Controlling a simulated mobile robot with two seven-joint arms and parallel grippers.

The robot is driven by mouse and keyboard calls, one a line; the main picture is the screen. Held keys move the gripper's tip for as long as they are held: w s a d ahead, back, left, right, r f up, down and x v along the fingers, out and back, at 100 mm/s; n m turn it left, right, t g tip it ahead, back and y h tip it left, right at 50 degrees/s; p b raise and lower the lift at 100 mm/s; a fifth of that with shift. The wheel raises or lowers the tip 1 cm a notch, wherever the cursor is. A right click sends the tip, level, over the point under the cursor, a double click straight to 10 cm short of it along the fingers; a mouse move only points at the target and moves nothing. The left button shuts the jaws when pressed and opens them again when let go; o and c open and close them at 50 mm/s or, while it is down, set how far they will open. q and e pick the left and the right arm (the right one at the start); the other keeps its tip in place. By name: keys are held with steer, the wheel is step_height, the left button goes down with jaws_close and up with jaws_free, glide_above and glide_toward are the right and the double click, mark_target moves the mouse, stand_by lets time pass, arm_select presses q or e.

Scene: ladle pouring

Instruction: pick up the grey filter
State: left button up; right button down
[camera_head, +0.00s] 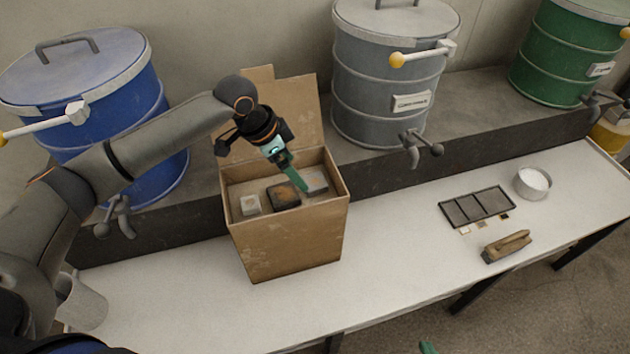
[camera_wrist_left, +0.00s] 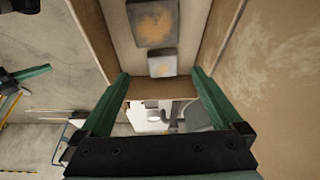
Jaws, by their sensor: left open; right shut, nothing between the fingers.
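An open cardboard box (camera_head: 290,245) on the white table holds a few square blocks. A grey block (camera_head: 316,186), likely the grey filter, lies at its right, partly behind my left gripper (camera_head: 301,184). A dark block with a rusty top (camera_head: 284,194) lies in the middle and a pale block (camera_head: 250,204) at the left. My right gripper (camera_head: 428,347) barely shows at the bottom edge, shut and empty.
Blue (camera_head: 105,95), grey (camera_head: 385,75) and green (camera_head: 568,50) drums stand on the ledge behind. A dark tray (camera_head: 477,206), a white bowl (camera_head: 533,183) and a brown tool (camera_head: 507,246) lie at the right. A pale cup (camera_head: 82,303) stands front left. The table's middle is clear.

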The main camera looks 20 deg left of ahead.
mark_target(305, 180)
arm_select(q)
steer(key=shift+x, duration=3.5)
steer(key=shift+w, duration=0.15)
steer(key=shift+r, duration=0.1)
steer(key=c, duration=1.4)
